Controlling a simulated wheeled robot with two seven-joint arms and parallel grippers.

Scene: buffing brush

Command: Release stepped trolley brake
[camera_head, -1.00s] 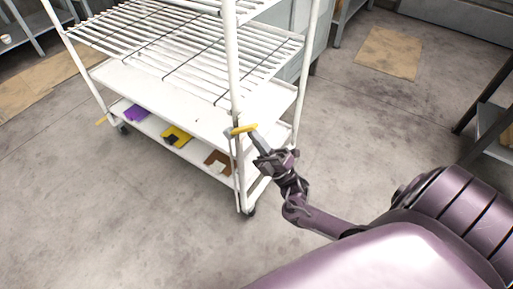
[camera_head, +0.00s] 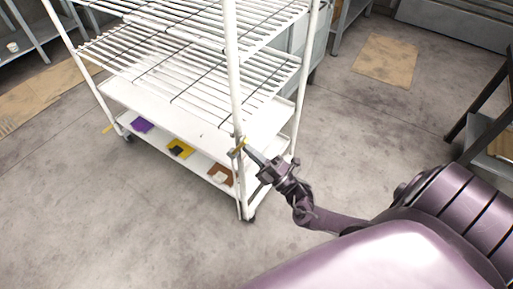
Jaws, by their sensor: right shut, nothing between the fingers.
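The white wire-shelf trolley (camera_head: 228,75) stands at the left and centre. A small yellow lever (camera_head: 242,143) sits low on its near corner post. Another yellow lever (camera_head: 107,128) shows at the lower left corner, by a caster. My right gripper (camera_head: 248,151) is shut, with its tip at the near yellow lever. It looks to be against or just beside the lever; contact is unclear. The fingers partly cover the lever. My left gripper is not in view.
The trolley's lower shelf holds a purple item (camera_head: 142,125), a yellow and black item (camera_head: 180,148) and a brown and white item (camera_head: 219,174). Dark casters (camera_head: 249,218) carry the trolley. A cardboard sheet (camera_head: 385,60) lies on open concrete floor. A dark-framed rack (camera_head: 483,130) stands at right.

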